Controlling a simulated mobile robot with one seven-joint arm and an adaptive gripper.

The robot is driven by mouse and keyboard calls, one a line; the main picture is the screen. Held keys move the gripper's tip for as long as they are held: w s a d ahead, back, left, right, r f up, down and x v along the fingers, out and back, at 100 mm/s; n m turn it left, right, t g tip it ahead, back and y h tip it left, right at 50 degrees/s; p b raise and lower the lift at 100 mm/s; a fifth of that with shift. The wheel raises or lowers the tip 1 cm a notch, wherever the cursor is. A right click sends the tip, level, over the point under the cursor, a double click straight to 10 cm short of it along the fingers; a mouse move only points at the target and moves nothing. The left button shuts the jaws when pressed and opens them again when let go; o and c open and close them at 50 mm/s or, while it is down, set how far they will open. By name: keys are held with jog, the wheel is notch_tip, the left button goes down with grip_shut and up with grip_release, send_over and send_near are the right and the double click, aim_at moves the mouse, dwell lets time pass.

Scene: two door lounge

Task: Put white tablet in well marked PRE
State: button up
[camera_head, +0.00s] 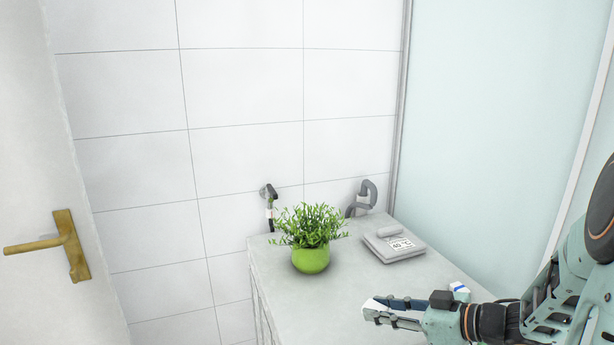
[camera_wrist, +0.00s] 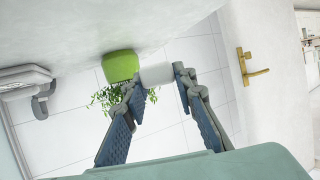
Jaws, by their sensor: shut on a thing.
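My gripper (camera_head: 385,312) is over the front part of the counter, its fingers pointing left. In the wrist view, my gripper (camera_wrist: 155,80) is shut on a small white block-like piece, the white tablet (camera_wrist: 157,74), between its fingertips. In the head view a bit of the white tablet (camera_head: 374,304) shows at the fingertips. The tablet looks held clear of the plant pot, but its height over the counter is hard to judge. I cannot make out a well marked PRE; a small white and blue thing (camera_head: 460,288) shows partly behind my gripper.
A green pot with a leafy plant (camera_head: 311,259) stands on the pale counter (camera_head: 340,290). A flat grey device with a printed label (camera_head: 394,243) lies at the back right, near a grey curved fixture (camera_head: 362,197). A door with a brass handle (camera_head: 68,245) is at left.

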jog(key=shift+a+f+n+g+y, duration=0.15)
jog(key=shift+a+n+g, duration=0.1)
jog(key=shift+a, duration=0.3)
jog(key=shift+a+f+n+g+y, duration=0.15)
jog(key=shift+a+n, duration=0.1)
jog(key=shift+a, duration=0.3)
jog(key=shift+w+a+r+p, duration=0.1)
jog(key=shift+a+r+p, duration=0.15)
jog(key=shift+r+p, duration=0.15)
notch_tip(320, 180, up, 5)
jog(key=p, duration=0.8)
jog(key=shift+d+f, duration=0.1)
jog(key=shift+f, duration=0.05)
jog(key=r+p, duration=0.1)
jog(key=p, duration=0.3)
jog(key=shift+r, duration=0.25)
jog(key=shift+r+p, duration=0.1)
jog(key=shift+p, duration=0.3)
